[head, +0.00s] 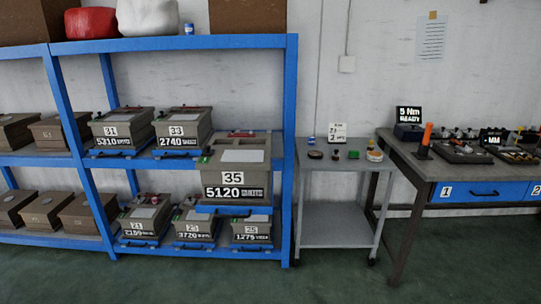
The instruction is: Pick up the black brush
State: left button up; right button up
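No black brush can be made out for certain at this size. On the grey trolley (340,165) right of the shelf there are a dark round item (315,154) and a small dark item (335,155). I cannot tell whether either is the brush. A small green item (353,154) and a pale round dish (374,155) with orange bits stand to their right. Neither of my grippers is in view.
A blue shelf rack (180,42) holds several numbered grey boxes; box 35 (234,175) juts forward. A workbench (410,160) with an orange-handled tool (426,135), trays and blue drawers stands at the right. Green floor (300,285) is clear in front.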

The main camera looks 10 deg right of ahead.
aim_at(336, 156)
jog(key=i+l+u, duration=0.1)
jog(key=i+l, duration=0.2)
jog(key=i+l+u, duration=0.1)
jog(key=i+l, duration=0.2)
jog(key=i+l+u, duration=0.1)
jog(key=i+l, duration=0.2)
jog(key=l, duration=0.15)
jog(key=i+l+u, duration=0.1)
jog(key=i+l, duration=0.15)
jog(key=l, duration=0.15)
jog(key=i+l+u, duration=0.15)
jog(key=l, duration=0.25)
jog(key=i+l+u, duration=0.1)
jog(key=i+l, duration=0.25)
jog(key=l, duration=0.1)
